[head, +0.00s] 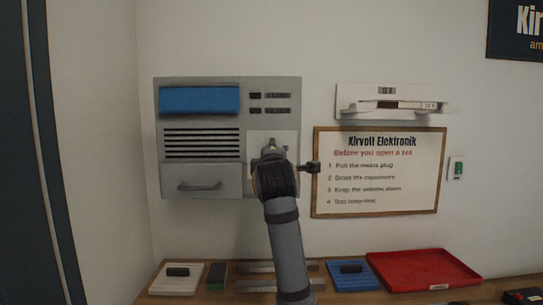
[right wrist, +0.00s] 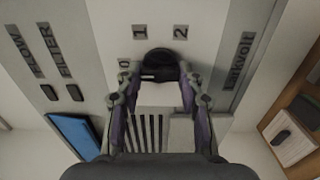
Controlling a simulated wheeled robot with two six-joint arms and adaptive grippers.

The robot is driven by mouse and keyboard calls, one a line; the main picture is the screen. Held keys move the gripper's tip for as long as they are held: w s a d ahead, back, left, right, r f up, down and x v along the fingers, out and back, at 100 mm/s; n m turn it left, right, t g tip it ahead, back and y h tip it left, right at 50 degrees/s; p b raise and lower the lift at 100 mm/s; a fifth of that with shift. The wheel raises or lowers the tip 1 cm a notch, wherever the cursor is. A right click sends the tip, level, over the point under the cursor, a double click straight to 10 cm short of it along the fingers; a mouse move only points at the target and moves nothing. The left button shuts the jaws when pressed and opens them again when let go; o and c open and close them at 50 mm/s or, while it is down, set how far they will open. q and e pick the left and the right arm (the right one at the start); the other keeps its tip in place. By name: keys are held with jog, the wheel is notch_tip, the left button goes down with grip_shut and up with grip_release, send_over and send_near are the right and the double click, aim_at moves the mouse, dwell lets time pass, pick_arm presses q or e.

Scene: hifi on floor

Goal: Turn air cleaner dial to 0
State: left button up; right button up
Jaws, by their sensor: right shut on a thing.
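The air cleaner (head: 203,183) is a grey wall unit with a blue panel, a dark slatted grille and a drawer handle. Its dark round dial (right wrist: 160,62) shows in the right wrist view on a pale plate marked 0, 1 and 2. My right gripper (right wrist: 157,79) is shut on the dial, with one finger on each side. I cannot tell which number the dial points to. In the head view my right gripper (head: 272,152) is against the lower right of the unit and hides the dial. My left gripper is not in view.
A bench below holds a red tray (head: 420,270), a blue item (head: 352,276) and a white item (head: 175,279). The wall around the unit's left is bare.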

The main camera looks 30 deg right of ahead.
jog(key=shift+f, duration=0.1)
dwell(0.5)
jog(key=o, duration=1.2)
jog(key=shift+n, duration=0.3)
jog(key=shift+c, duration=0.2)
jog(key=shift+a, duration=0.1)
jog(key=v, duration=1.2)
jog(key=shift+d, duration=0.2)
jog(key=shift+a, duration=0.1)
